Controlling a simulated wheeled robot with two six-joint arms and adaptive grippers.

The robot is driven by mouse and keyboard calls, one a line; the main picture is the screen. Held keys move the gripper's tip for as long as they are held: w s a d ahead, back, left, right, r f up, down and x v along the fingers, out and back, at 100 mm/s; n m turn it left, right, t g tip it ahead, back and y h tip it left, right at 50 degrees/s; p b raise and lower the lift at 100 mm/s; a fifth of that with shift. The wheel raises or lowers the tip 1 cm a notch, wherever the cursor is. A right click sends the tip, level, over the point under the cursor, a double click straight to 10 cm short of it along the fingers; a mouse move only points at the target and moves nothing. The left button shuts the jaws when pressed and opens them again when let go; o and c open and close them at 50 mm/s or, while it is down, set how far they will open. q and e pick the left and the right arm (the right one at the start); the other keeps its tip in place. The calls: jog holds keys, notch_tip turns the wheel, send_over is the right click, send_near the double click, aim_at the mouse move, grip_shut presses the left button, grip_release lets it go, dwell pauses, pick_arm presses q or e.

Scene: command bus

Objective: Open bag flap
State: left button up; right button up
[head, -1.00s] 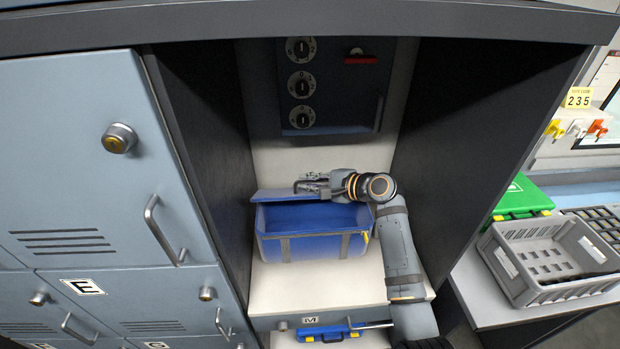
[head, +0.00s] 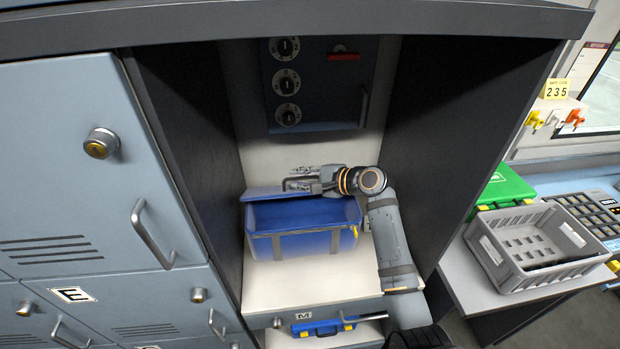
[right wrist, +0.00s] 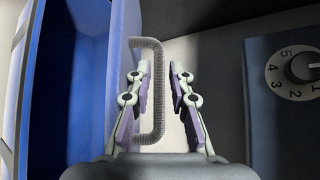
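The blue bag (head: 307,246) with grey straps stands on the white shelf of the open compartment. Its inside is visible from above. The flap (head: 264,192) shows as a thin blue panel along the rear edge, swung back from the opening. My right gripper (head: 303,181) is at that rear edge, partly over the flap. In the right wrist view, its two fingers (right wrist: 158,95) are apart. A grey loop handle (right wrist: 150,45) lies between and beyond them, nearer the left finger; contact cannot be told. The blue bag (right wrist: 90,80) fills the left of that view. My left gripper is out of view.
Dark walls close in both sides of the compartment. A panel with dials (head: 286,80) is on the back wall, close to the right gripper. Grey lockers (head: 80,180) stand at left. A grey crate (head: 535,250) and green case (head: 503,187) are on the right counter.

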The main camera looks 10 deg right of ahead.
jog(key=v, duration=1.1)
jog(key=shift+s, duration=0.1)
